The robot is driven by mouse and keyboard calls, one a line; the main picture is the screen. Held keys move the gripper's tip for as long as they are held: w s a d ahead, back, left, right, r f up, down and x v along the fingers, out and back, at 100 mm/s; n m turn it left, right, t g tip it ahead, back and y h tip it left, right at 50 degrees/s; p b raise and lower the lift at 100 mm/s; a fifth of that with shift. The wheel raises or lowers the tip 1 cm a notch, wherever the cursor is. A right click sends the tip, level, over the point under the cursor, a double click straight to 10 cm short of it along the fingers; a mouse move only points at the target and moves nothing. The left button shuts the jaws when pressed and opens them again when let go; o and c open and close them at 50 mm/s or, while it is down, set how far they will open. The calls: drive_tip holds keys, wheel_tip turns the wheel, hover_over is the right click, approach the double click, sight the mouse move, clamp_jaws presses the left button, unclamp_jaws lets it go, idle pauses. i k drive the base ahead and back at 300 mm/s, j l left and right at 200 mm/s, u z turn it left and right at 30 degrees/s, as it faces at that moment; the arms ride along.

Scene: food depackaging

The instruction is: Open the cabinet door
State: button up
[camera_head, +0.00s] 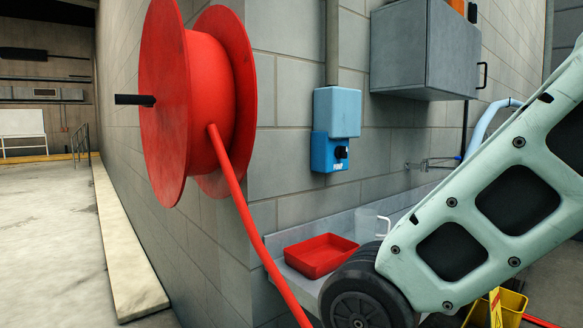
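The grey metal cabinet (398,52) hangs high on the block wall at the upper right. Its door (455,55) faces right and looks shut, though I see it at a slant. A black bar handle (484,75) stands out at the door's right edge. My gripper is not in view, so I cannot see its state or where it is relative to the handle.
A large red hose reel (165,100) with a hanging red hose (245,220) stands out from the wall at left. Below are a red tray (320,255) and a yellow bucket (512,308). Floor at far left is clear.

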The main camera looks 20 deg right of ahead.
sight(454, 49)
drive_tip(key=z, duration=1.3)
drive_tip(key=i+l, duration=0.2)
drive_tip(key=i, duration=0.3)
drive_tip(key=i+l+z, duration=0.1)
drive_tip(key=i, duration=0.35)
drive_tip(key=l, duration=0.1)
